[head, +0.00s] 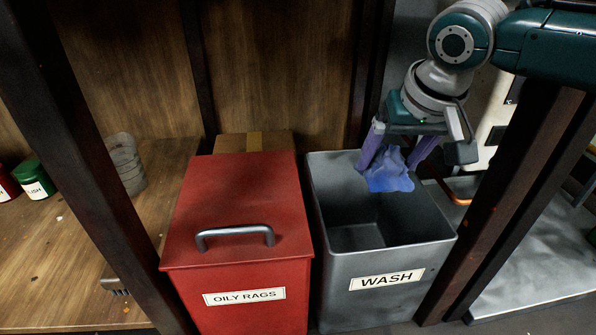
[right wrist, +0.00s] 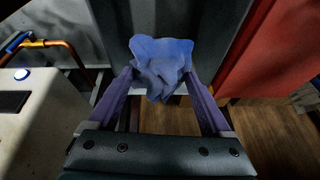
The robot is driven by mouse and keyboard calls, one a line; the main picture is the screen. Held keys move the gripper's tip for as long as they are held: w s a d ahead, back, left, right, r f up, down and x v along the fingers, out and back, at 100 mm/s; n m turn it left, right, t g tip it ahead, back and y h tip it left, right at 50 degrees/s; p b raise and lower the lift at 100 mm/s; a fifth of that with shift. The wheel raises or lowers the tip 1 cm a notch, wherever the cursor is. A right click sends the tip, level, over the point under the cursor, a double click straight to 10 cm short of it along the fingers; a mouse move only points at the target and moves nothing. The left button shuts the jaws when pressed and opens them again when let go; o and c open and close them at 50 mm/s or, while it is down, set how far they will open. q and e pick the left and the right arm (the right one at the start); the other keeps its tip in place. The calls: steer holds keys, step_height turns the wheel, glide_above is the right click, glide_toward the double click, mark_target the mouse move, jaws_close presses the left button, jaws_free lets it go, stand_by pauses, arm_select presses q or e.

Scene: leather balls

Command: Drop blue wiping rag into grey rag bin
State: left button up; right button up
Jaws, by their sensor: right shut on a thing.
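My right gripper (head: 397,160) is shut on the blue wiping rag (head: 390,172), a crumpled cloth hanging between its purple fingers. In the head view the rag shows in front of the rear part of the open grey bin (head: 384,262), which is labelled WASH and looks empty inside. I cannot tell exactly how far the rag is above the rim. The right wrist view also shows the rag (right wrist: 160,66) between the fingertips, with a grey surface behind it. My left gripper is not in view.
A red lidded box (head: 240,210) labelled OILY RAGS, with a grey handle, stands just left of the grey bin. A dark post (head: 510,215) stands close on the bin's right. A cardboard box (head: 254,141) is behind the red box. Labelled jars (head: 34,181) stand at far left.

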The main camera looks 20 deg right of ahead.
steer(key=o, duration=1.3)
steer(key=p+v, duration=0.9)
steer(key=v, duration=0.1)
steer(key=shift+w+p, duration=0.1)
steer(key=shift+p, duration=0.2)
